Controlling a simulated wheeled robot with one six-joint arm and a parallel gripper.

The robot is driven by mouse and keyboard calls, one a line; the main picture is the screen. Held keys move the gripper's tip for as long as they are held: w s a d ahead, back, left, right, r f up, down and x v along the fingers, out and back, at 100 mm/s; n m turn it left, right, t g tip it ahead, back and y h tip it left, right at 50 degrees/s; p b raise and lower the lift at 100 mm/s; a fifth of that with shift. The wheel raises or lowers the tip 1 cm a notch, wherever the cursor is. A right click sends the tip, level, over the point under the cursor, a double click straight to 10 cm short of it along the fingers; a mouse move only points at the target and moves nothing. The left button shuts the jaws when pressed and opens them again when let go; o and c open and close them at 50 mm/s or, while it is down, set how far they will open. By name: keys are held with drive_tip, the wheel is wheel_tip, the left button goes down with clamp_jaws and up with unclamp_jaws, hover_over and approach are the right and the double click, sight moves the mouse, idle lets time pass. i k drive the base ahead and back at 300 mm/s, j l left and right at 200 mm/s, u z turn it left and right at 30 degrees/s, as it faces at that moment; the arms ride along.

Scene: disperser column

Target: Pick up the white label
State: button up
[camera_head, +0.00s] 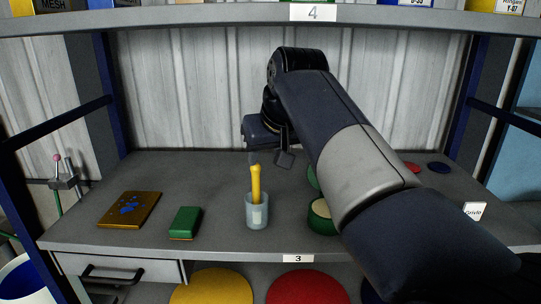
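A small white label (473,211) with dark lettering stands at the right end of the grey shelf, partly beside my forearm. My gripper (270,158) hangs over the back middle of the shelf, well to the left of the label and apart from it. One dark finger pad shows clearly; the other finger is hard to make out against the yellow-handled tool, so its opening is unclear. I see nothing held in it. Other white labels are fixed to shelf edges: one marked 3 (298,258) and one marked 4 (312,12).
A translucent cup (257,213) holds the yellow-handled tool (256,183). A green block (185,223), a brown board (130,209) and a green round container (321,217) share the shelf. Blue posts stand at both sides. The upper shelf (200,17) overhangs. My arm hides part of the right side.

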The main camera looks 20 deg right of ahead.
sight(475, 211)
drive_tip(key=z, duration=1.85)
drive_tip(key=i+z, duration=0.5)
drive_tip(key=k, duration=0.1)
